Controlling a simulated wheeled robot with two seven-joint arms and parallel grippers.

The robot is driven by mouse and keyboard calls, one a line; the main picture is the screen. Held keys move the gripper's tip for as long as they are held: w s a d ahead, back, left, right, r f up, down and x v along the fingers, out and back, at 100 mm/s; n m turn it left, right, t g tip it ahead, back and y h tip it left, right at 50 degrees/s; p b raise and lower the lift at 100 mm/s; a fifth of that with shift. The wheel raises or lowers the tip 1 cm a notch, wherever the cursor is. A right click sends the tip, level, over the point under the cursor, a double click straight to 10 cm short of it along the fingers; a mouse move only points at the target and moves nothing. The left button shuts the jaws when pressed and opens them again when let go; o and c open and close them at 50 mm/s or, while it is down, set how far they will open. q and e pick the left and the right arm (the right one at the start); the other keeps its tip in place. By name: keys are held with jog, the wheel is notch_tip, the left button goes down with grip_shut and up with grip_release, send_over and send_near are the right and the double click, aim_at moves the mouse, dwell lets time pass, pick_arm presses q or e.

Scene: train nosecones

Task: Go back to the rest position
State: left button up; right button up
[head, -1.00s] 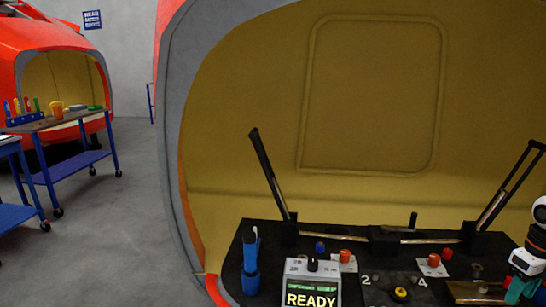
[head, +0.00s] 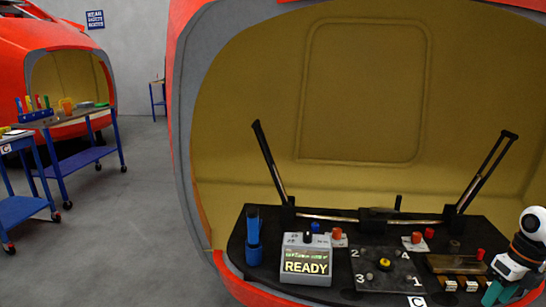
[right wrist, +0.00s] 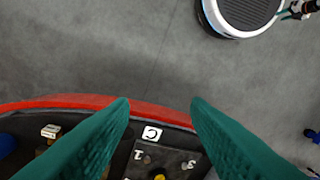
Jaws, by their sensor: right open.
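My right gripper (head: 492,296) is at the lower right edge of the head view, over the right front of the black console (head: 240,272). In the right wrist view its two teal fingers (right wrist: 160,106) stand wide apart with nothing between them. The console's front edge and number plate lie below them. A small white and teal part at the top right of the right wrist view looks like my left gripper (right wrist: 292,12). It is too small to read its jaws. The left arm is out of the head view.
The console carries a box reading READY (head: 306,262), a blue holder (head: 254,245), a numbered plate (head: 365,285) and two tilted levers (head: 268,163). The red nosecone shell (head: 180,120) surrounds it. Blue carts (head: 85,160) stand at left. Grey floor (head: 130,235) is clear between.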

jog(key=w+a+f+m+t+y+p, duration=0.1)
jog(key=w+a+f+m+t+y, duration=0.15)
jog(key=a+f+y, duration=0.55)
jog(key=w+a+f+m+t+y+p, duration=0.1)
jog(key=w+a+f+m+t+p, duration=0.2)
jog(key=a+f, duration=0.6)
jog(key=s+a+f+m+t+h, duration=0.2)
jog(key=a+f+m+t, duration=0.25)
jog(key=f+m, duration=0.55)
jog(key=s+d+f+m+g+h+p, duration=0.15)
jog(key=s+f+m+h, duration=0.55)
jog(key=s+f+m, duration=0.8)
pick_arm(q)
notch_tip(320, 180, up, 6)
jog(key=shift+w+r+p, duration=0.2)
jog(key=shift+p, duration=0.2)
pick_arm(e)
jog(key=s+a+f+m+g, duration=0.2)
jog(key=s+f, duration=0.1)
jog(key=s, duration=0.8)
jog(key=s+a+f+m+g+h, duration=0.1)
jog(key=s+a+f+g, duration=0.1)
jog(key=s, duration=0.9)
jog(key=s+a+f+m+g, duration=0.2)
jog(key=s+f+g, duration=0.2)
jog(key=s, duration=0.7)
jog(key=shift+s+a+f+m+h, duration=0.2)
jog(key=shift+f+m+h, duration=0.15)
jog(key=shift+f, duration=0.6)
